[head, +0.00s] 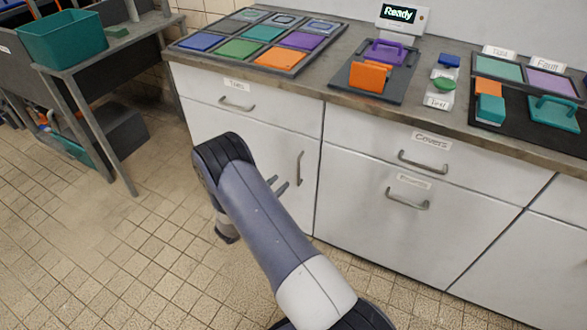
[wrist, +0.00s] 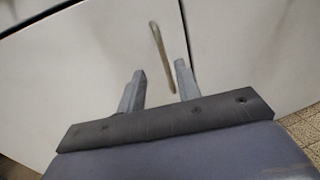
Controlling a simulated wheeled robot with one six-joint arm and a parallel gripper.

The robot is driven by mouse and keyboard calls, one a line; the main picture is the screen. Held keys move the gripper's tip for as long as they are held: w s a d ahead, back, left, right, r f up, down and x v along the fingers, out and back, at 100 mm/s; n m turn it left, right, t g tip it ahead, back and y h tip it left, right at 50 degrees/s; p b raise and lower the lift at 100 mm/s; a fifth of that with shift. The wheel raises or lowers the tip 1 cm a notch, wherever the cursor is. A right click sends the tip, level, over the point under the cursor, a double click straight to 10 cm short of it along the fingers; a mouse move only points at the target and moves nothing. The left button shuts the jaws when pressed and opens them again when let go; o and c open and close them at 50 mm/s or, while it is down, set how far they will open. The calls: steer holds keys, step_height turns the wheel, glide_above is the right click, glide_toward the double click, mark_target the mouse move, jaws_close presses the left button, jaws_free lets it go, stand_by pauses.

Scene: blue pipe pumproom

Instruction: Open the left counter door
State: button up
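The left counter door (head: 262,165) is a white panel below the left drawer, and it looks shut. Its upright metal handle (head: 299,168) is near the door's right edge. In the wrist view the handle (wrist: 162,55) stands ahead of my gripper, between the lines of its two fingers. My gripper (head: 278,184) is in front of the door, just left of the handle in the head view. In the wrist view my gripper (wrist: 158,78) has its fingers apart with nothing between them. My arm hides the lower part of the door.
A drawer with a handle (head: 237,104) is above the door. The Covers drawer (head: 430,150) and another handled front (head: 407,200) are to the right. A grey metal table with a teal bin (head: 62,38) stands at the left. Tiled floor (head: 100,240) is clear at the left.

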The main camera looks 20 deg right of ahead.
steer(key=x, duration=0.9)
steer(key=shift+d, duration=0.2)
jaws_close()
steer(key=shift+b, duration=0.3)
